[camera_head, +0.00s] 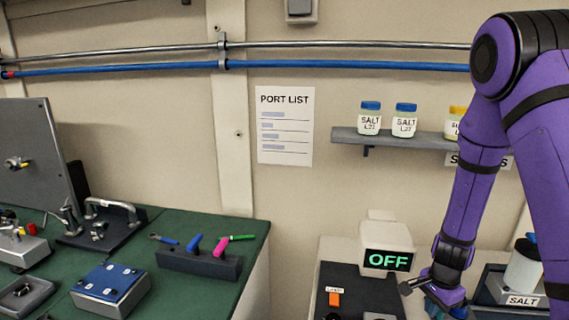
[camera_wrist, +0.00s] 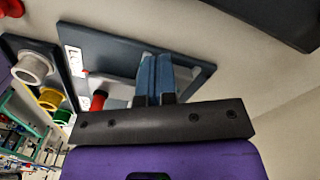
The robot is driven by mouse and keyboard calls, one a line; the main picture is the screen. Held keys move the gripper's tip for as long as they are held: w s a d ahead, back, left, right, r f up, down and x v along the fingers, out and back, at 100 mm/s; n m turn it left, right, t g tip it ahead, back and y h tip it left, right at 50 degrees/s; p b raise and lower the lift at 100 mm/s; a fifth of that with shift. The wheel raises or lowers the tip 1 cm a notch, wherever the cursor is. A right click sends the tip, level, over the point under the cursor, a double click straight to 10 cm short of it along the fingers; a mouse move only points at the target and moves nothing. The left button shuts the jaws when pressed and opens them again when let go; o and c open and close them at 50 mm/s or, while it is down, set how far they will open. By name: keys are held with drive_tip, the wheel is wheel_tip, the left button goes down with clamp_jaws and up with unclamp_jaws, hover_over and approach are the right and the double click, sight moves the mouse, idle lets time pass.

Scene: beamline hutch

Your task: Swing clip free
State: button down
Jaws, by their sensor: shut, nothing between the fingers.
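My gripper (camera_wrist: 153,60) is shut and empty, its two blue fingers together. In the wrist view the fingers lie across a dark plate (camera_wrist: 190,72) with a light grey part (camera_wrist: 122,88) and a red-ended piece (camera_wrist: 98,101). The grey part may be the clip; I cannot tell for sure. The fingers and the palm hide some of it, and I cannot tell whether they touch it. In the head view my gripper (camera_head: 443,300) is low at the right, beside a dark box, and its tips are not clear.
A display reading OFF (camera_head: 387,260) stands left of my wrist. A white bottle (camera_head: 522,270) in a SALT holder is to the right. A shelf (camera_head: 395,139) with jars is above. The wrist view shows white (camera_wrist: 30,67) and yellow (camera_wrist: 49,98) round pieces at left. A green bench (camera_head: 200,222) is at left.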

drive_tip(key=shift+s, duration=0.1)
idle(0.3)
drive_tip(key=shift+s+d, duration=0.35)
drive_tip(key=shift+s, duration=0.15)
drive_tip(key=shift+s+d, duration=0.25)
wheel_tip(320, 180, up, 7)
drive_tip(key=a, duration=0.1)
drive_tip(key=shift+w+a, duration=0.15)
drive_tip(key=shift+w, duration=0.05)
idle(0.9)
